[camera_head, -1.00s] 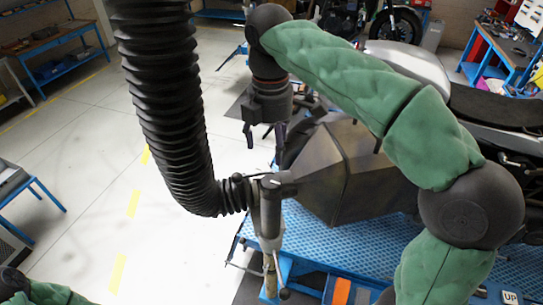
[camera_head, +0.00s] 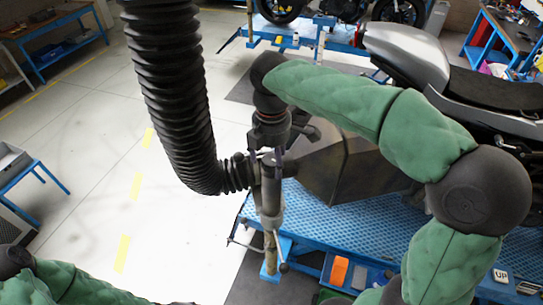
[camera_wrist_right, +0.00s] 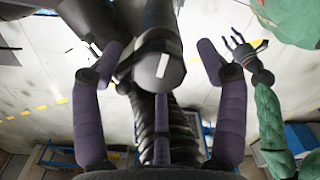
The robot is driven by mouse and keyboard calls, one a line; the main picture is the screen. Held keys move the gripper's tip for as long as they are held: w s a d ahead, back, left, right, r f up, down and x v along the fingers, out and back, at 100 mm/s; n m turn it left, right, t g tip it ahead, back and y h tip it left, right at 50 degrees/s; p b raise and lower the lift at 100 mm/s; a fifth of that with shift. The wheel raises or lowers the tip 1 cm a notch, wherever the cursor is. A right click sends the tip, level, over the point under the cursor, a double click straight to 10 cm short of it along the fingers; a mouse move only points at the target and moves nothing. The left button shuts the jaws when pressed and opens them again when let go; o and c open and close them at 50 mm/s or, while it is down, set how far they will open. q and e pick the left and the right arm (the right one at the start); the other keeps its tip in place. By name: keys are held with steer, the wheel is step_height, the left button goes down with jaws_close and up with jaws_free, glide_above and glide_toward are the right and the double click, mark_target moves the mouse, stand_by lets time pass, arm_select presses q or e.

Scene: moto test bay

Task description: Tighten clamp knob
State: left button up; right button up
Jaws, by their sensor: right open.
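A grey upright clamp post (camera_head: 271,192) stands at the front left corner of the blue lift, with a thick black ribbed hose (camera_head: 180,95) joined beside its top. My right gripper (camera_head: 266,153) is above the post top, fingers pointing down. In the right wrist view its purple fingers (camera_wrist_right: 160,95) are spread on both sides of a dark cylinder with a pale mark (camera_wrist_right: 160,68), apart from it. I cannot tell which part is the clamp knob; the gripper partly covers the post top. My left gripper (camera_wrist_right: 240,52) shows small in the wrist view, its fingers spread.
A dark angular box-like body (camera_head: 345,170) sits on the blue lift (camera_head: 330,222) behind the post, close to my right arm. A motorcycle (camera_head: 410,55) stands at the right. Thin handles stick out low on the post. The floor (camera_head: 90,150) at the left is clear.

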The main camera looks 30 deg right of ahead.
steer(key=shift+w, duration=0.1)
steer(key=c, duration=0.9)
steer(key=shift+c, duration=1.3)
